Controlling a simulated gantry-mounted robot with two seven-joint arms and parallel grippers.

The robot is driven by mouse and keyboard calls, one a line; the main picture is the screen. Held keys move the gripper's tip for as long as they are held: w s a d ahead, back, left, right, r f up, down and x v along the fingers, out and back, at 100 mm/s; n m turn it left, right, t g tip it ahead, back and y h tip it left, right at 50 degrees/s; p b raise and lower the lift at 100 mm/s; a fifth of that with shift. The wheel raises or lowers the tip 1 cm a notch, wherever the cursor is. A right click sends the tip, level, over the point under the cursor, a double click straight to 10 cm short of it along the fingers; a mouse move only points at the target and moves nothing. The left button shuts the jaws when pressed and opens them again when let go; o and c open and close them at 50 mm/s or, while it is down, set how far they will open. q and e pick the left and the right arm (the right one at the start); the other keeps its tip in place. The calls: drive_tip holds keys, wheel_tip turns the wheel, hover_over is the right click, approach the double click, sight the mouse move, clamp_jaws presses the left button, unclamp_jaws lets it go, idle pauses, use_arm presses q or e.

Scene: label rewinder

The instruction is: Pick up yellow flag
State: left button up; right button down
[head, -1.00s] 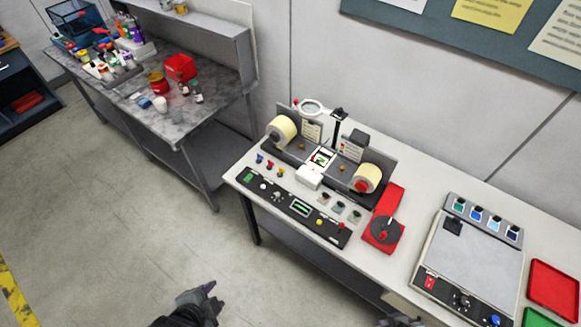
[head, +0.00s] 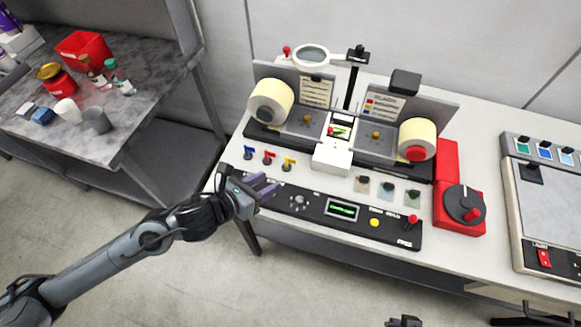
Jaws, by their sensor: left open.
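The yellow flag (head: 288,162) stands at the right end of a short row on the white table, in front of the rewinder's left roll. A red flag (head: 268,157) and a blue flag (head: 249,151) stand to its left. My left gripper (head: 268,188) is open and empty, in front of the flags and a little below the yellow one in the picture, over the control panel's left end. It looks apart from the yellow flag. Only the top of my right gripper (head: 404,321) shows at the bottom edge; its fingers cannot be made out.
The label rewinder (head: 340,133) with two cream rolls stands behind the flags. A black control panel (head: 340,210) runs along the front edge. A red unit with a black dial (head: 462,205) is to the right. A marble-topped bench (head: 140,115) is at the left.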

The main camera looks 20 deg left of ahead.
sight(290, 161)
use_arm(q)
drive_tip(key=w+a+f+b, duration=0.1)
drive_tip(key=w+f+b, duration=0.1)
drive_tip(key=f+b, duration=0.1)
drive_tip(key=shift+a+m+t, duration=0.3)
drive_tip(key=shift+a+m, duration=0.05)
drive_tip(key=shift+m, duration=0.05)
drive_tip(key=shift+w+d+f+b, duration=0.1)
drive_tip(key=shift+w+d+b, duration=0.2)
drive_tip(key=shift+b, duration=0.5)
drive_tip(key=shift+w, duration=0.25)
drive_tip(key=x, duration=0.5)
drive_tip(key=shift+w+a+r, duration=0.1)
drive_tip(key=shift+a+r, duration=0.05)
drive_tip(key=shift+r, duration=0.05)
drive_tip(key=shift+w+f, duration=0.2)
drive_tip(key=shift+w, duration=0.4)
drive_tip(key=x, duration=0.4)
drive_tip(key=shift+w+r+b, duration=0.1)
drive_tip(key=shift+w+b, duration=0.05)
drive_tip(key=shift+b, duration=0.15)
use_arm(e)
wheel_tip(290, 161, down, 7)
drive_tip(key=shift+d, duration=0.25)
use_arm(q)
drive_tip(key=shift+c, duration=0.3)
use_arm(e)
drive_tip(key=shift+s, duration=0.1)
